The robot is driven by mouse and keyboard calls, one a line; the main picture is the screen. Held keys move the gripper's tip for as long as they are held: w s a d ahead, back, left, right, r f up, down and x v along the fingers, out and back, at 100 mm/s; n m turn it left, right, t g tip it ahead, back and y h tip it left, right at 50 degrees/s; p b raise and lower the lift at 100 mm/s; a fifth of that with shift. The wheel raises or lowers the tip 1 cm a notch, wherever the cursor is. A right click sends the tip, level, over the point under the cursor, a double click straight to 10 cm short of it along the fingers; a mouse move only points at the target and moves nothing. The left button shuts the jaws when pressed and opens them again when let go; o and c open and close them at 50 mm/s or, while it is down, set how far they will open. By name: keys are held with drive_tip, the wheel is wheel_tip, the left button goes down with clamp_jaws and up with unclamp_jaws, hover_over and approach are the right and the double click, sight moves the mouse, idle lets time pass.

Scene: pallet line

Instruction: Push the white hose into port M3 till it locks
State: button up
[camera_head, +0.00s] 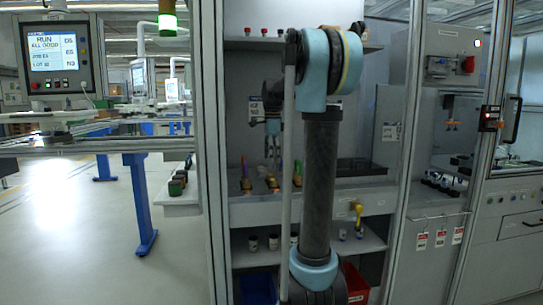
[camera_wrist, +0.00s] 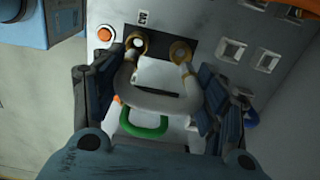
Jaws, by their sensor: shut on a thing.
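In the wrist view a pale grey-white hose (camera_wrist: 158,101) makes a U-shaped loop between the fingers of my gripper (camera_wrist: 155,95). My gripper is shut on this hose, though the exact contact is hard to see. The other end runs up to a second brass ring (camera_wrist: 180,51). In the head view my arm partly hides my gripper (camera_head: 272,128) and the hose cannot be made out.
A green loop (camera_wrist: 144,127) lies below the hose, and an orange button (camera_wrist: 105,34) is left of the port. Square white sockets (camera_wrist: 232,50) are to the right. In the head view, shelving and cabinet posts (camera_head: 209,150) close in around my arm; open floor (camera_head: 80,230) is at left.

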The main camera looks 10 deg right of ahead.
drive_tip(key=shift+f, duration=2.7)
drive_tip(key=shift+f, duration=0.4)
drive_tip(key=o, duration=1.1)
drive_tip(key=shift+o, duration=0.3)
